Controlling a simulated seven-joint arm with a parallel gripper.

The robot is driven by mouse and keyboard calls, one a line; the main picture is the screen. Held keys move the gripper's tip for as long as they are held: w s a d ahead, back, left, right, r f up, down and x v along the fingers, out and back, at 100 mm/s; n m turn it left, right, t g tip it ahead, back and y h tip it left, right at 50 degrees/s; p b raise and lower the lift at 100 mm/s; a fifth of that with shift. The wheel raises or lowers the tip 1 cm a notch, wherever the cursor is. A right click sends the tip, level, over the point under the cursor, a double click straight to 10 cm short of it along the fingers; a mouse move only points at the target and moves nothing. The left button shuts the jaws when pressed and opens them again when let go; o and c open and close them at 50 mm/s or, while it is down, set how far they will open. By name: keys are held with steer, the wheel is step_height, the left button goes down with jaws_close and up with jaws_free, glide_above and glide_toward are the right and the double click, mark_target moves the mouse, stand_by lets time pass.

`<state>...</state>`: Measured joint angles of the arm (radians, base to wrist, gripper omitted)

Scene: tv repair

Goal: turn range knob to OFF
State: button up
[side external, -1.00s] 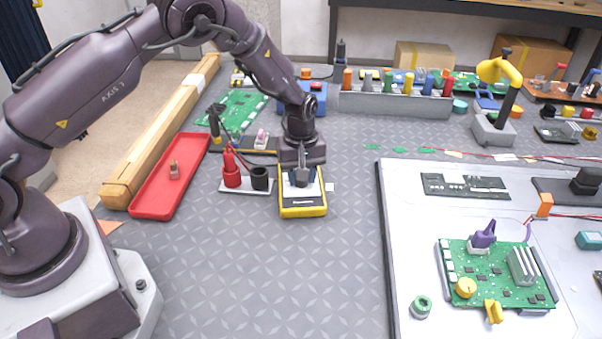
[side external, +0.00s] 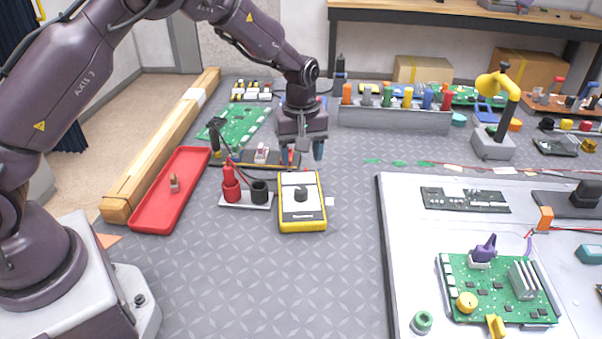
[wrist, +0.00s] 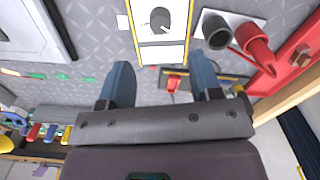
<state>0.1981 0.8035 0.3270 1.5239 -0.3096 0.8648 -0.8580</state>
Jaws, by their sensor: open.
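The yellow multimeter (side external: 303,224) lies on the grey patterned mat, with a dark round range knob (side external: 301,194) standing on its pale face. In the wrist view the multimeter (wrist: 160,50) is at the top, and the range knob (wrist: 159,18) shows clear of the fingers. A mark shows on the knob's top there, but the dial labels are too small to read, so I cannot tell its setting. My gripper (side external: 302,155) is open and empty, above and behind the multimeter, apart from the knob. Its two blue-grey fingers (wrist: 163,85) are spread in the wrist view.
A holder with a red probe (side external: 231,190) and a black cup (side external: 260,191) stands just left of the multimeter. A red tray (side external: 160,213) lies further left. A white board (side external: 395,250) with a green circuit board (side external: 500,290) is at right. The mat in front is clear.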

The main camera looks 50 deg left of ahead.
mark_target(301, 189)
steer(key=shift+r, duration=1.7)
step_height(301, 189, down, 13)
steer(key=m, duration=1.3)
steer(key=shift+m, duration=0.3)
steer(key=c, duration=0.9)
steer(key=shift+c, duration=0.2)
